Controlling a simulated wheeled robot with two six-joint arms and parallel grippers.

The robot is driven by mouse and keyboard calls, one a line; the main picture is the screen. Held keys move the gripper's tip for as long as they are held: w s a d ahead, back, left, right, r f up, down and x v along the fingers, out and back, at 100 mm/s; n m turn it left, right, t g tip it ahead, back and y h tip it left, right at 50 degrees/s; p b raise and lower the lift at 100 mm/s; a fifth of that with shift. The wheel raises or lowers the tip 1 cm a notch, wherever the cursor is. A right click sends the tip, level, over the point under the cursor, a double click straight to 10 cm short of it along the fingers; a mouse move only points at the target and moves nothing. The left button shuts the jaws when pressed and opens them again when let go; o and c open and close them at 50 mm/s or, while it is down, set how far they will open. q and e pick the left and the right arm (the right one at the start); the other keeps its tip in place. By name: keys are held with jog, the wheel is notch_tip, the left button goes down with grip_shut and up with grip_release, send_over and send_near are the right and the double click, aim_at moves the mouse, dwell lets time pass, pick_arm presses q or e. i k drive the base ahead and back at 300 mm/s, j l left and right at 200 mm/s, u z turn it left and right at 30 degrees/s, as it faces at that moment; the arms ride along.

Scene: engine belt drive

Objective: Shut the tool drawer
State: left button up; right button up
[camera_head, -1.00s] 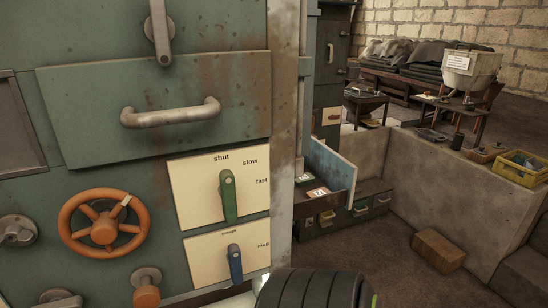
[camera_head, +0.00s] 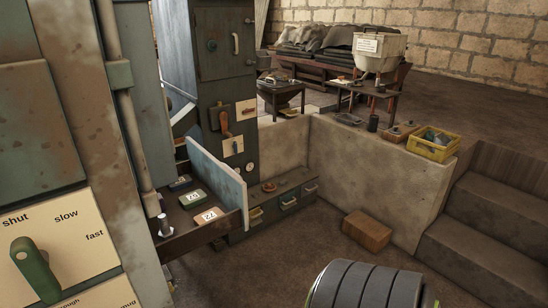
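A drawer stands pulled out beside the green cabinet, with a pale blue front panel (camera_head: 217,177) and a dark tray (camera_head: 205,232). Its near left part is hidden behind the cabinet edge and pipe. Inside lie a green-topped box (camera_head: 192,197) and a box with a white numbered label (camera_head: 208,216). No gripper of mine shows in the view, and nothing is seen touching the drawer.
A low chest with small drawers (camera_head: 290,201) stands behind the open drawer. A brown box (camera_head: 367,231) lies on the floor. A low wall (camera_head: 385,170) and steps (camera_head: 490,222) bound the right. Floor (camera_head: 280,265) right of the drawer is clear.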

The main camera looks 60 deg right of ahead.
aim_at(226, 190)
jog(key=l+z, duration=0.15)
jog(key=l, duration=0.9)
jog(key=l+z, duration=0.15)
jog(key=l, duration=0.85)
jog(key=l+u, duration=0.1)
jog(key=l, duration=0.15)
